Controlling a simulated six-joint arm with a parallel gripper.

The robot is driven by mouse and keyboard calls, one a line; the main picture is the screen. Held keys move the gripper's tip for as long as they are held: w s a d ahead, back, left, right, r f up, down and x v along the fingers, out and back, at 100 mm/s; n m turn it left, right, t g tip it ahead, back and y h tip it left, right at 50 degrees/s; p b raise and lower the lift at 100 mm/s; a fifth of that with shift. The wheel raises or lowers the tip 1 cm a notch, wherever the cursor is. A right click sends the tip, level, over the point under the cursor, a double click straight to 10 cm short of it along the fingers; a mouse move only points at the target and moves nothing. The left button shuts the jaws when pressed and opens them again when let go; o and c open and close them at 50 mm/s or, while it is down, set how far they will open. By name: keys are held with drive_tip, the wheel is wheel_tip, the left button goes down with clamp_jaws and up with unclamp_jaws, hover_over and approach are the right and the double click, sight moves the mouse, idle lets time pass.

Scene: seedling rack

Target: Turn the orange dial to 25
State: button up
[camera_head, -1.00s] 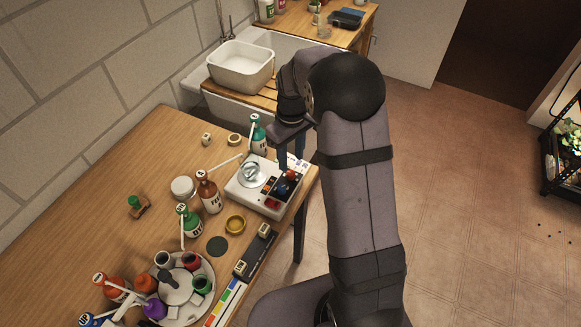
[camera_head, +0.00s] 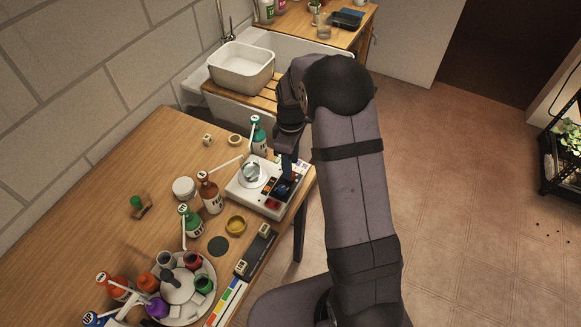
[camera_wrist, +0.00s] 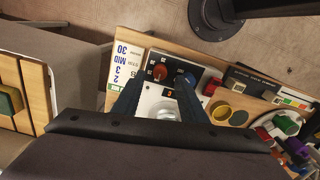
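The orange dial (camera_wrist: 160,72) sits on the black panel of a white control box (camera_wrist: 146,105) in the wrist view. A blue dial (camera_wrist: 190,78) is beside it, partly behind a finger. A small lit display (camera_wrist: 169,94) shows orange digits too small to read surely. My gripper (camera_wrist: 157,82) is open, with its dark blue fingers apart and the orange dial showing between and just past their tips. I cannot tell whether they touch it. In the head view, my fingers (camera_head: 287,168) are over the box's black panel and hide the orange dial.
A silver round plate (camera_head: 250,173) is on the box. Brown and green bottles (camera_head: 209,194) stand close on its left. A red button (camera_wrist: 212,86) is near the blue dial. A yellow ring dish (camera_head: 236,225) and a black strip (camera_head: 257,249) lie in front. The table's right edge is close.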

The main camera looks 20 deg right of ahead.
drive_tip(key=shift+f+p, duration=0.45)
drive_tip(key=shift+f, duration=1.25)
clamp_jaws()
drive_tip(key=shift+m, duration=0.3)
drive_tip(key=m+b, duration=0.1)
drive_tip(key=m, duration=0.4)
drive_tip(key=m+b, duration=0.1)
drive_tip(key=m, duration=0.5)
